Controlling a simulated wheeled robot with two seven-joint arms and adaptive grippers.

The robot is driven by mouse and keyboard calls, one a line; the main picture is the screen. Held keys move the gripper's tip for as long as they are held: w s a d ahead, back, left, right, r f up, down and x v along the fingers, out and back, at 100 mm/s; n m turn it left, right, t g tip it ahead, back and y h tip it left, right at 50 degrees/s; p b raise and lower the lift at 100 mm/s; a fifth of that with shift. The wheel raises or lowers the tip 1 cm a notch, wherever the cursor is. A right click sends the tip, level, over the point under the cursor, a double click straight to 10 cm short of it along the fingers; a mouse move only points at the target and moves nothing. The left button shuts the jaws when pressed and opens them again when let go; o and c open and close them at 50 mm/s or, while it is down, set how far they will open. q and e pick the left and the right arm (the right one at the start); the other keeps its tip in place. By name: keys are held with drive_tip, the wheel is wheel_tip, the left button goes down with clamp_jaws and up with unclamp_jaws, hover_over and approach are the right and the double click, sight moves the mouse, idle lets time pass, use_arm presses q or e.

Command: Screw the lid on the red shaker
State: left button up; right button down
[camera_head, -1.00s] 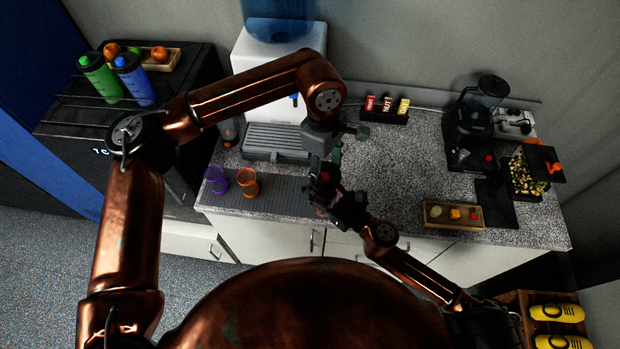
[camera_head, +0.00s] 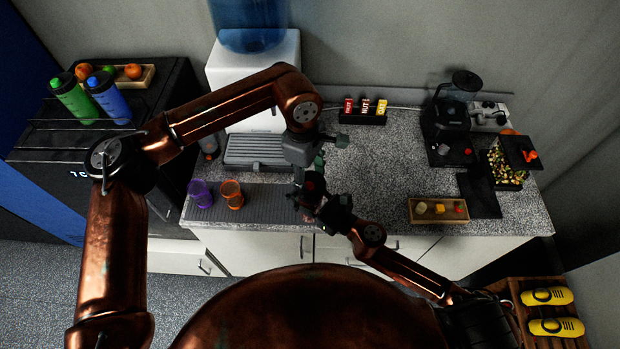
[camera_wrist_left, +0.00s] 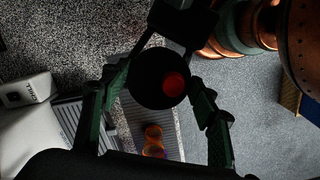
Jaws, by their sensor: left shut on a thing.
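A dark round lid with a red spout cap (camera_wrist_left: 174,85) is between the green-lined fingers of my left gripper (camera_wrist_left: 160,86) in the left wrist view. My left gripper (camera_head: 309,166) is shut on it above the front of the counter in the head view. The lid (camera_head: 313,183) shows there as a dark round shape with some red. My right gripper (camera_head: 322,207) is just below it, close against it. The red shaker's body is hidden under the lid and grippers, so I cannot tell how the lid sits on it or whether the right fingers are shut.
A purple cup (camera_head: 201,194) and an orange cup (camera_head: 231,194) stand left on the grey mat. A water dispenser (camera_head: 252,80) is behind. A wooden tray (camera_head: 438,211) and a blender (camera_head: 455,115) are at right. The counter middle is clear.

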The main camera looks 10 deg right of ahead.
use_arm(q)
drive_tip(key=shift+f, duration=0.9)
drive_tip(key=shift+f, duration=0.55)
drive_tip(key=m, duration=0.6)
drive_tip(key=shift+m+y, duration=0.4)
drive_tip(key=m, duration=0.6)
drive_tip(key=shift+y, duration=0.4)
drive_tip(key=m, duration=0.6)
drive_tip(key=shift+a+y, duration=0.1)
drive_tip(key=shift+y, duration=0.2)
drive_tip(key=m, duration=0.5)
drive_tip(key=shift+w, duration=0.1)
